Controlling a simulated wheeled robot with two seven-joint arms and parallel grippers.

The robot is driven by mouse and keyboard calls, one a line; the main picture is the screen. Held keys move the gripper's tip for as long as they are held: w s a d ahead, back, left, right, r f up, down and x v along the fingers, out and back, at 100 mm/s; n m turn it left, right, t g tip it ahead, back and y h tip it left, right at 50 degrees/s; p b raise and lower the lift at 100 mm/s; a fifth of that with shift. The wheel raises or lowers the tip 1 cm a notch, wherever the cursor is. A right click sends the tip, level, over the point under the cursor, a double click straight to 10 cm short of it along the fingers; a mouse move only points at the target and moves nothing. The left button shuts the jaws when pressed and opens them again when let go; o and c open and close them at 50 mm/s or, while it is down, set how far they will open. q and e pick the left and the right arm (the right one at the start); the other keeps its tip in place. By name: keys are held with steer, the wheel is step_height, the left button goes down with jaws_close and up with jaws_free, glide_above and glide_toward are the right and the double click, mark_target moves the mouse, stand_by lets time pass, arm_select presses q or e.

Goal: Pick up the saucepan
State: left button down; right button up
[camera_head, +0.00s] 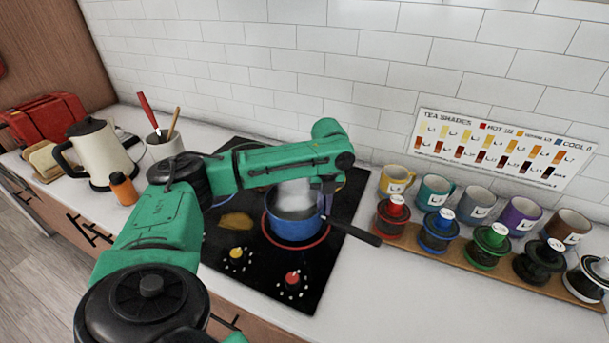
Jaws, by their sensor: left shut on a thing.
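The blue saucepan (295,220) with a dark handle (354,232) is over the black cooktop (262,268), above a red-ringed burner. The handle points to the lower right. Steam or a pale haze shows inside the pan. My left gripper (324,212) reaches in from the left on its green arm and is shut at the pan's right side, where the handle joins. The arm hides part of the pan's far rim. I cannot tell whether the pan touches the burner. My right gripper is not in view.
A kettle (101,152), an orange bottle (123,188), a utensil pot (165,150) and a red toaster (45,118) stand at the left. Bare white counter (385,290) lies in front.

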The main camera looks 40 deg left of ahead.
arm_select(q)
steer(key=shift+r, duration=0.1)
step_height(320, 180, up, 11)
steer(key=shift+w+f+b, duration=0.1)
steer(key=shift+w+b, duration=0.05)
steer(key=shift+b, duration=0.55)
step_height(320, 180, up, 9)
steer(key=p, duration=0.3)
steer(key=shift+p, duration=0.4)
